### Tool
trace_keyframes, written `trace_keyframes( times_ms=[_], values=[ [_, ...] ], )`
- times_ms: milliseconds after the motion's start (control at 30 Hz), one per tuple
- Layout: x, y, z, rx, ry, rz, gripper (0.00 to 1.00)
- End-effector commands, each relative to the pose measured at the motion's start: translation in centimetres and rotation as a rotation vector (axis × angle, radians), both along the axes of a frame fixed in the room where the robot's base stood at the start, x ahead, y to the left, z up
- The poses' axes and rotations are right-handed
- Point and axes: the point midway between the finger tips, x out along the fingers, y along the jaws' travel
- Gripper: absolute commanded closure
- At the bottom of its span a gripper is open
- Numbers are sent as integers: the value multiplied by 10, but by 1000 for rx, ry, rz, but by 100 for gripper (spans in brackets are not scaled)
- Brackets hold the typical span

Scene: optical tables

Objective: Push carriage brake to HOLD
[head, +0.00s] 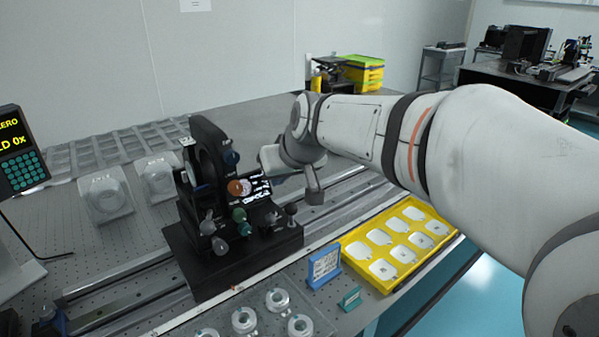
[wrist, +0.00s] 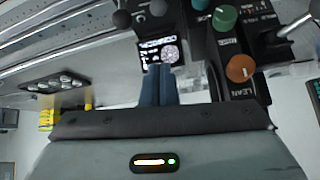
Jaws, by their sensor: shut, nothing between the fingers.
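The black carriage (head: 232,262) sits on the rail in the head view, with an upright ring mount and several knobs. An orange knob (head: 238,188) and a green knob (head: 240,215) face me beside a small lit display (head: 257,189). A short post with a dark ball end (head: 291,210) stands on its right end. Contact is unclear.
A yellow tray (head: 345,244) of white pieces lies right of the carriage. A blue sign (head: 324,266) and a small green block (head: 349,298) stand in front. Round parts lie on a clear plate (head: 262,331). A keypad display (head: 22,160) stands at far left.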

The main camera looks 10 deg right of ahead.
Motion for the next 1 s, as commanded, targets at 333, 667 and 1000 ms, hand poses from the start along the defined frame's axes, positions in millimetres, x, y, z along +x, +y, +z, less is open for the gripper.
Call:
trace_keyframes(
  times_ms=[333, 667, 1000],
  values=[
    [-53, -28, 34, 0, -1, -3, 100],
    [-64, -33, 40, 0, 1, 0, 100],
    [-78, -46, 34, -17, 56, -42, 100]
  ],
)
